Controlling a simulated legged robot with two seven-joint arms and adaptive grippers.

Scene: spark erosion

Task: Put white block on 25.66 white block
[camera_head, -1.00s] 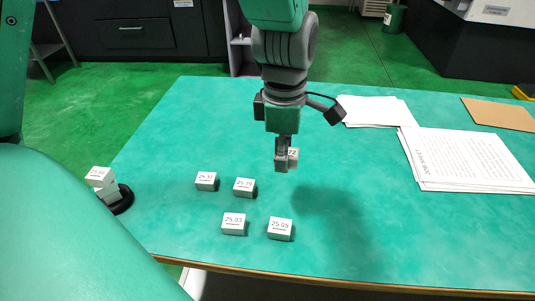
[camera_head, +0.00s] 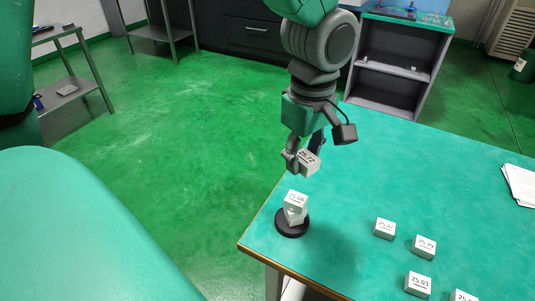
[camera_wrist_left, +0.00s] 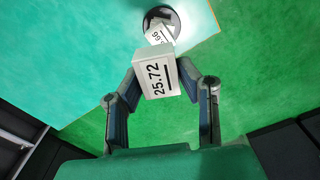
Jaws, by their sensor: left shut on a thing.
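My left gripper (camera_head: 303,158) is shut on a white block labelled 25.72 (camera_head: 308,163), which tilts in its fingers. In the left wrist view the block (camera_wrist_left: 158,80) sits between both fingers. Another white block, its label seemingly 25.66 (camera_head: 296,199), tops a small stack on a round black base (camera_head: 293,229) near the table's left corner. The held block is above this stack and apart from it in the head view. In the left wrist view the stack's block (camera_wrist_left: 158,35) is partly hidden behind the held one. My right gripper is not in view.
Several other labelled white blocks stand on the green table (camera_head: 430,170) to the right, among them 25.37 (camera_head: 384,229), 25.79 (camera_head: 424,245) and 25.03 (camera_head: 418,284). White papers (camera_head: 519,184) lie at the right edge. The table's left edge is close to the black base.

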